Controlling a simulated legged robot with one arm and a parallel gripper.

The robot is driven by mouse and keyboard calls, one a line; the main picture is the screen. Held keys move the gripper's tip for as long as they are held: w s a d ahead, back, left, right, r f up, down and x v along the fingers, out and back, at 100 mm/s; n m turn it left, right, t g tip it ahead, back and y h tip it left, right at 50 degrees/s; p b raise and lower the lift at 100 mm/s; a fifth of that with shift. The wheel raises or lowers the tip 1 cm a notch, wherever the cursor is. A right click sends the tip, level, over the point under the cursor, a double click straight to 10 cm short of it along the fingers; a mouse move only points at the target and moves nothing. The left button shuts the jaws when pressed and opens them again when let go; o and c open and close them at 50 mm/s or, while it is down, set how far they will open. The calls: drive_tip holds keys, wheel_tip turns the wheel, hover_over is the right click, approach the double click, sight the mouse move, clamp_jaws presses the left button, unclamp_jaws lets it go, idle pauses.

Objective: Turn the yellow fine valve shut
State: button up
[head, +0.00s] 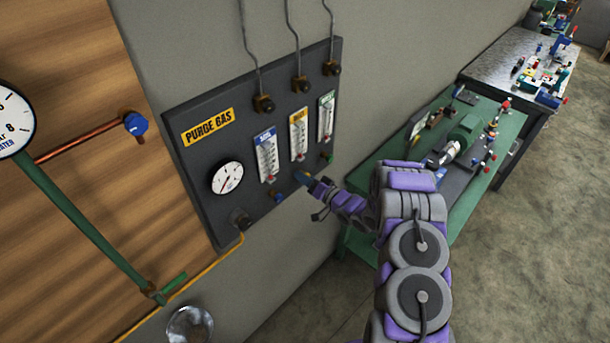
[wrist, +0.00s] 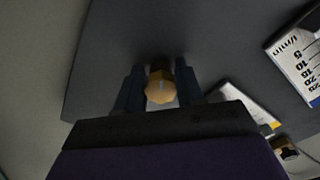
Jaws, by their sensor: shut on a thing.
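The yellow fine valve (wrist: 160,88) shows in the wrist view as a faceted yellow-brown knob on the dark panel. My gripper (wrist: 160,82) has one finger on each side of this knob and is shut on it. In the head view my gripper (head: 306,180) reaches the lower edge of the purge gas panel (head: 205,165), below the yellow-labelled flow meter (head: 298,135). There the knob is mostly hidden by my gripper.
A blue knob (head: 279,197) sits left of my gripper and a green knob (head: 328,158) sits right, under blue-labelled (head: 266,155) and green-labelled (head: 326,117) meters. A round gauge (head: 226,178) is on the panel. A green bench (head: 385,165) with equipment stands right.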

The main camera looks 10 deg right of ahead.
drive_tip(key=m, duration=0.2)
drive_tip(key=m+p, duration=0.1)
drive_tip(key=m, duration=0.2)
drive_tip(key=shift+s+a+f+m+p, duration=0.1)
drive_tip(key=shift+s+f+m+p, duration=0.2)
drive_tip(key=shift+m+p, duration=0.1)
idle(0.3)
drive_tip(key=o, duration=0.7)
drive_tip(key=shift+w, duration=0.1)
drive_tip(key=shift+c, duration=0.2)
drive_tip(key=o, duration=0.3)
drive_tip(key=shift+w, duration=0.1)
drive_tip(key=shift+r, duration=0.2)
drive_tip(key=b+v, duration=0.2)
drive_tip(key=v, duration=1.5)
drive_tip(key=shift+d, duration=0.3)
